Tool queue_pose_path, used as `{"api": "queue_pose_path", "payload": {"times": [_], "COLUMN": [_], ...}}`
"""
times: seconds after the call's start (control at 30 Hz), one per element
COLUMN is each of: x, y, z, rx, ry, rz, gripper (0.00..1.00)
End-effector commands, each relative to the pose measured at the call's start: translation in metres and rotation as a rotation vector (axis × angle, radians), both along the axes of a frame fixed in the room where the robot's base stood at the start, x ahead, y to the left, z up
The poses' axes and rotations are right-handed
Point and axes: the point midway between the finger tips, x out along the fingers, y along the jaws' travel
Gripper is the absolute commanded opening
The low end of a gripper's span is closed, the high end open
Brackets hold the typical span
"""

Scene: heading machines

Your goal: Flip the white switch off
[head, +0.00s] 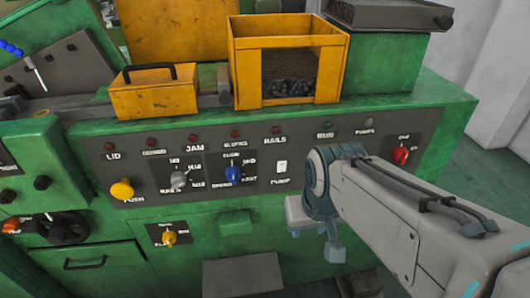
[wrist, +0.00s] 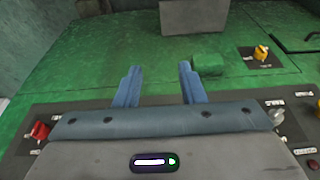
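The white switch (head: 282,166) is a small rocker on the dark control panel, above the PUMP label, in the head view. It is too small to tell which way it is set. My gripper (head: 316,243) hangs in front of the green machine front, below and to the right of the switch. In the wrist view my gripper (wrist: 158,72) shows two blue fingers spread apart with nothing between them. The switch does not show in the wrist view; my gripper's body covers much of the panel there.
On the panel (head: 130,170), a blue selector (head: 233,174) and grey selector (head: 179,180) sit left of the switch, a red knob (head: 401,155) right. A yellow knob (head: 169,238) is lower left. Yellow bins (head: 287,38) stand above. A green block (head: 235,222) protrudes below the panel.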

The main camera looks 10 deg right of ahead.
Motion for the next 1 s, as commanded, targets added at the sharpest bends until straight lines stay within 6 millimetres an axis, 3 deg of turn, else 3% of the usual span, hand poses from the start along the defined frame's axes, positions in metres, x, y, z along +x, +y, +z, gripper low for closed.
{"api": "queue_pose_path", "payload": {"times": [0.13, 0.27, 0.47, 1.0], "x": [0.000, 0.001, 0.010, 0.058], "y": [0.000, 0.000, -0.001, -0.006], "z": [0.000, 0.000, 0.000, 0.006], "rx": [0.000, 0.002, 0.012, 0.036], "ry": [0.000, 0.001, 0.001, -0.114], "rz": [0.000, 0.010, 0.119, 0.653], "gripper": [0.34, 0.00, 0.00, 0.00]}}
